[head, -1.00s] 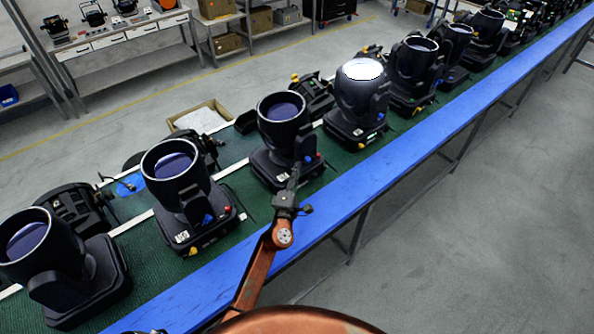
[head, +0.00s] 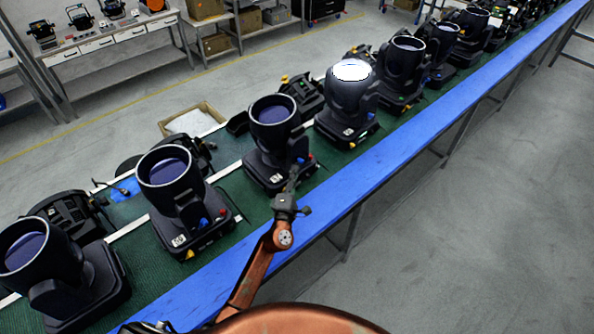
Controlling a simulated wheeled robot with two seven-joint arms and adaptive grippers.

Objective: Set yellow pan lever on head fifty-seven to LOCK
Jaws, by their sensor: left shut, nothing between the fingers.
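Black moving heads stand in a row on a green belt. Number labels are too small to read, so I cannot tell which is head fifty-seven. My left gripper (head: 292,181) is shut and empty, at the front right edge of one head (head: 273,140) with a blue part (head: 300,160) and a red part (head: 311,156). I cannot tell whether it touches that head, and its fingers hide part of the base. No yellow lever shows clearly there. A small yellow part (head: 189,254) shows on the head to the left (head: 170,190). My right gripper is not in view.
A blue rail (head: 400,155) runs along the belt's near side. One head (head: 350,95) has a bright lit lens. An open carton (head: 192,120) lies behind the belt. Benches stand at the back. The floor (head: 470,220) at the right is clear.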

